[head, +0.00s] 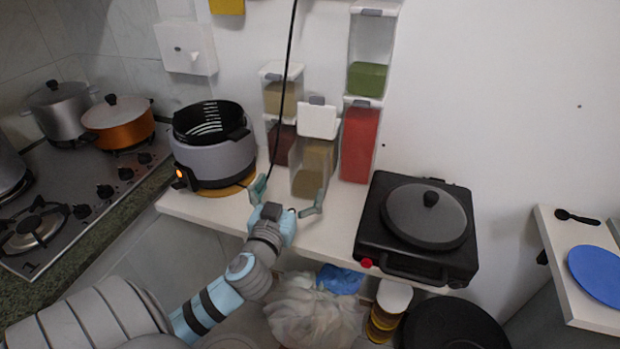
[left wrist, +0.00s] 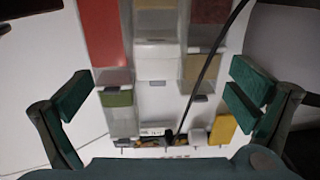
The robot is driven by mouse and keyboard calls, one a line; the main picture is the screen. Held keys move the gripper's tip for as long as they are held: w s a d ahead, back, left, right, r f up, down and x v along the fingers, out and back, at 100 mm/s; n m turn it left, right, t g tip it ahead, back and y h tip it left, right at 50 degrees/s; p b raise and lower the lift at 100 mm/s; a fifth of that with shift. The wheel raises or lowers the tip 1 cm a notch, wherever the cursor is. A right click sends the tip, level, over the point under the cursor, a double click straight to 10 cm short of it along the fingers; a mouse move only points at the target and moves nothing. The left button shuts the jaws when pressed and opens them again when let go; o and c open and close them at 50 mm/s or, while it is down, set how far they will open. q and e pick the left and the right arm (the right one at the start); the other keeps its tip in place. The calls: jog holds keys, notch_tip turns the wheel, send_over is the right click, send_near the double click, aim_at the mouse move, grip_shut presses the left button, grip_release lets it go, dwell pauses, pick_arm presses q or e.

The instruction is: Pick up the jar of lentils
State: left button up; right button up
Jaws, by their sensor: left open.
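Several clear spice jars stand against the wall on the white shelf; I cannot tell by any label which holds lentils. The front middle jar (head: 313,167) has a white lid and brownish-olive contents; it also shows in the left wrist view (left wrist: 155,22). Behind it to the left, a jar with dark red contents (head: 281,143) stands under a tan-filled one (head: 279,98). To the right, a red-filled jar (head: 359,145) stands under a green-filled one (head: 367,79). My left gripper (head: 288,197) is open and empty, in front of the front middle jar, fingers spread wide, apart from it.
A grey cooker (head: 214,158) stands left of the jars. A black hot plate with a lidded pan (head: 425,215) is to the right. A black cable (head: 286,75) hangs down in front of the jars. Bags (head: 312,310) lie below the shelf.

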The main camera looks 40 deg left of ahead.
pick_arm(q)
jog(key=p, duration=0.1)
send_near(314, 142)
jog(key=x, duration=0.5)
jog(key=shift+w, duration=0.2)
jog(key=shift+w+a+f, duration=0.15)
jog(key=shift+w, duration=0.2)
jog(key=shift+s, duration=0.1)
jog(key=c, duration=2)
